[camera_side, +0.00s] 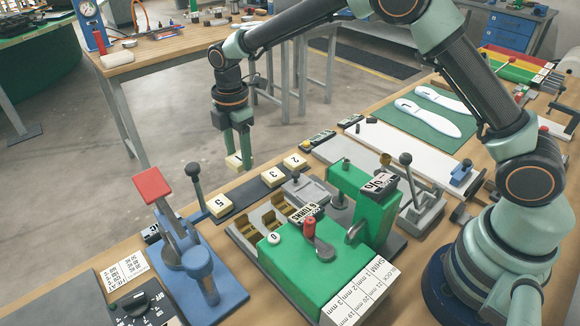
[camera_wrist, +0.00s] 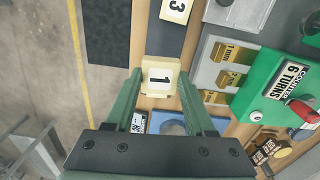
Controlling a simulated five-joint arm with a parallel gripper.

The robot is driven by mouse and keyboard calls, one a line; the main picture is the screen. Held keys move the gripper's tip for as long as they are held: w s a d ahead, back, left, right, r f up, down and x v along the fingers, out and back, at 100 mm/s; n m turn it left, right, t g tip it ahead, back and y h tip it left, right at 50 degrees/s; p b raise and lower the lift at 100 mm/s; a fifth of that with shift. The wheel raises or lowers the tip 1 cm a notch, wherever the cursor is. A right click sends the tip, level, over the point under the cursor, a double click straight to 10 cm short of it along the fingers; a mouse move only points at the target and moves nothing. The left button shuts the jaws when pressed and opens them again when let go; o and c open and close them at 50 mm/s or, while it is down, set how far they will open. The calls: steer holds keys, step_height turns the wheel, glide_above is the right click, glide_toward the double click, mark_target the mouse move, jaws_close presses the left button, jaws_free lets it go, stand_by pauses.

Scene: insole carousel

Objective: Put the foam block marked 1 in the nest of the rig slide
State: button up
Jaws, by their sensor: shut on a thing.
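My gripper (camera_side: 238,150) is shut on a cream foam block (camera_side: 234,162). In the wrist view the block marked 1 (camera_wrist: 160,77) sits between the two green fingertips (camera_wrist: 160,82), its digit facing the camera. In the side view it appears held up near the bench's far edge, partly hidden by the fingers. The rig (camera_side: 318,255) is a green machine to the right of my gripper. A grey metal slide (camera_side: 307,188) lies at its far side and also shows at the top of the wrist view (camera_wrist: 240,14). I cannot make out its nest clearly.
Blocks marked 5 (camera_side: 219,205), 3 (camera_side: 273,177) and 2 (camera_side: 295,161) stand on a dark strip (camera_side: 245,195). A blue press with a red handle (camera_side: 152,184) stands at left. The rig's red knob (camera_side: 309,228) and an upright lever (camera_side: 405,160) stick up.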

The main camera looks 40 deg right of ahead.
step_height(320, 180, up, 10)
steer(key=r, duration=0.1)
glide_above(311, 194)
step_height(311, 194, down, 10)
steer(key=f, duration=0.1)
steer(key=shift+d+f+m, duration=0.1)
steer(key=shift+m, duration=0.3)
steer(key=shift+f, duration=2.6)
steer(key=shift+f, duration=0.45)
